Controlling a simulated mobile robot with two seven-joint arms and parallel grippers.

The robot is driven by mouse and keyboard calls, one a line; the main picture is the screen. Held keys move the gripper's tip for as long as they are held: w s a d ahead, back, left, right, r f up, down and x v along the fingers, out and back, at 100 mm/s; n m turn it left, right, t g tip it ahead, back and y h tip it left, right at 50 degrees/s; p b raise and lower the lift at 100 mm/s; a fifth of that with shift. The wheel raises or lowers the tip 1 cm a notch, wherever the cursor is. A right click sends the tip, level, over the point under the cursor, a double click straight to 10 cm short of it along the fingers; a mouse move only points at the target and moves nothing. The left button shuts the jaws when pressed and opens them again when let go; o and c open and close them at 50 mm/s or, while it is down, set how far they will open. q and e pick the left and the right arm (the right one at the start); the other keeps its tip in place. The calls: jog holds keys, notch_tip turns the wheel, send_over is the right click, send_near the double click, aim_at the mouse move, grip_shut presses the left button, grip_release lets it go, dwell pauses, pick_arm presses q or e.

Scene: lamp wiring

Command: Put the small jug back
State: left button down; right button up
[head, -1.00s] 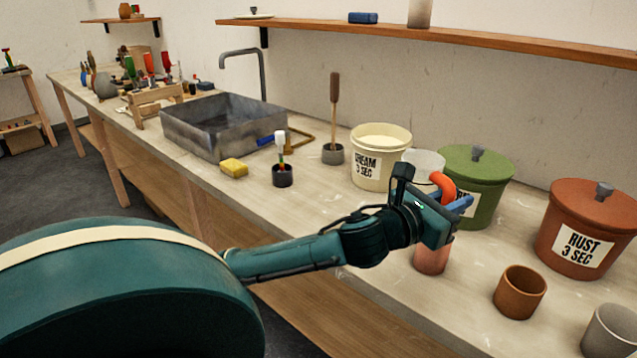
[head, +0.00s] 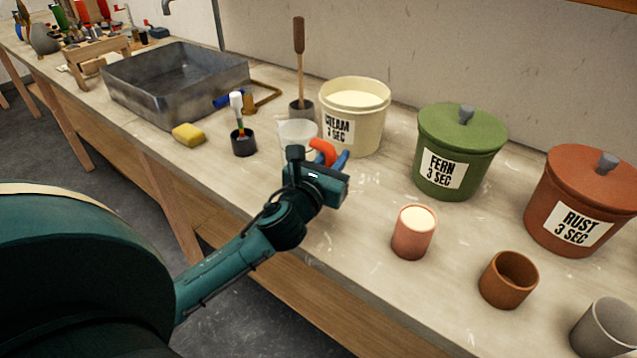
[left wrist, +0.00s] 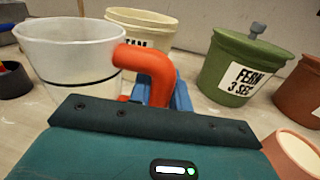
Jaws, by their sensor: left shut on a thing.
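The small jug (head: 298,133) is a translucent cup with a red-orange handle (head: 324,151). In the head view it is in front of the cream bucket (head: 357,118). My left gripper (head: 334,163), with blue fingers, is shut on the handle. In the left wrist view the jug (left wrist: 72,60) looks upright, with a dark line around it, and its handle (left wrist: 150,66) runs into the blue fingers (left wrist: 160,98). The gripper body hides the jug's lower part, so I cannot tell whether it touches the bench. My right gripper is not in view.
A cup with a pale top (head: 413,232) stands right of my gripper, beside an empty brown cup (head: 508,280) and a grey cup (head: 604,330). Lidded green (head: 440,178) and rust (head: 560,232) buckets stand behind. A brush holder (head: 243,144), yellow sponge (head: 188,134) and sink (head: 180,85) are left.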

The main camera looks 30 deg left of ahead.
pick_arm(q)
notch_tip(320, 180, down, 2)
jog(key=shift+f, duration=0.15)
notch_tip(320, 180, down, 3)
jog(key=shift+f+b, duration=0.15)
jog(key=shift+b, duration=0.65)
jog(key=shift+f, duration=0.25)
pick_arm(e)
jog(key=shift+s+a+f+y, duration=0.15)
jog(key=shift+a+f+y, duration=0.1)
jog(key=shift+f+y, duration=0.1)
pick_arm(q)
jog(key=shift+f, duration=0.1)
jog(key=c, duration=1.3)
grip_release()
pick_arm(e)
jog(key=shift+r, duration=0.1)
